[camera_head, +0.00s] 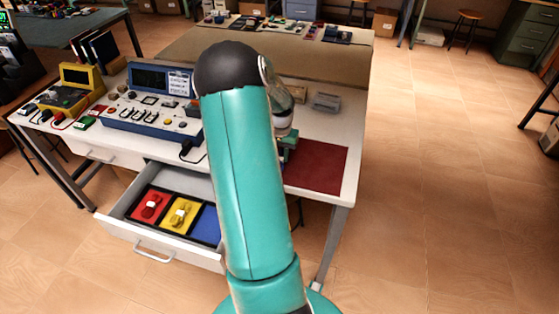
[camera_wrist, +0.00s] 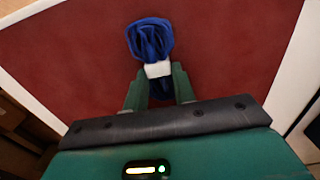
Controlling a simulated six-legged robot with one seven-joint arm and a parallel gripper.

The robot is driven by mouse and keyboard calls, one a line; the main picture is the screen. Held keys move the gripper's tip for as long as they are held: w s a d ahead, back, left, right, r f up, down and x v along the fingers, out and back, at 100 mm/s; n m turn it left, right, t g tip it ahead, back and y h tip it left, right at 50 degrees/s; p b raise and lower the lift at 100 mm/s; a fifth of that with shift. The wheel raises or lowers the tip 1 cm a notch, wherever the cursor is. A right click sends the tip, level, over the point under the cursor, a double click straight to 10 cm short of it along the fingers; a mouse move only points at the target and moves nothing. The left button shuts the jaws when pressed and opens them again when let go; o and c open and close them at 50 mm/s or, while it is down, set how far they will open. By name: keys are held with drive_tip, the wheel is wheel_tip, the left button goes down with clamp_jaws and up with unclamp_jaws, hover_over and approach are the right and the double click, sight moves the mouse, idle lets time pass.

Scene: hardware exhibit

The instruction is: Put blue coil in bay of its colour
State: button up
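In the wrist view the blue coil (camera_wrist: 152,40), with a white band round it, is over the dark red mat (camera_wrist: 80,60). My gripper (camera_wrist: 160,75) has its two green fingers close against the coil at its band, with no clear gap. In the head view my gripper (camera_head: 288,142) is low over the red mat (camera_head: 318,165) at the table's right end; the coil is hidden there. The open drawer holds a blue bay (camera_head: 207,226), partly hidden by my arm; its visible part is empty. I cannot tell whether the coil touches the mat.
The drawer (camera_head: 122,222) also has a red bay (camera_head: 139,211) and a yellow bay (camera_head: 171,222), each with a coil in it. A blue instrument (camera_head: 150,115) and a yellow meter (camera_head: 75,88) stand on the table's left. A grey block (camera_head: 325,102) lies behind the mat.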

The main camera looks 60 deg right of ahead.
sight(280, 157)
clamp_jaws()
drive_tip(key=shift+r, duration=0.1)
drive_tip(key=shift+r, duration=0.5)
wheel_tip(280, 157, up, 2)
drive_tip(key=shift+a+r, duration=0.15)
drive_tip(key=shift+r, duration=0.1)
drive_tip(key=s+a+r, duration=0.6)
drive_tip(key=a+r, duration=0.3)
drive_tip(key=a, duration=0.3)
drive_tip(key=shift+a+r, duration=0.15)
drive_tip(key=shift+a, duration=0.05)
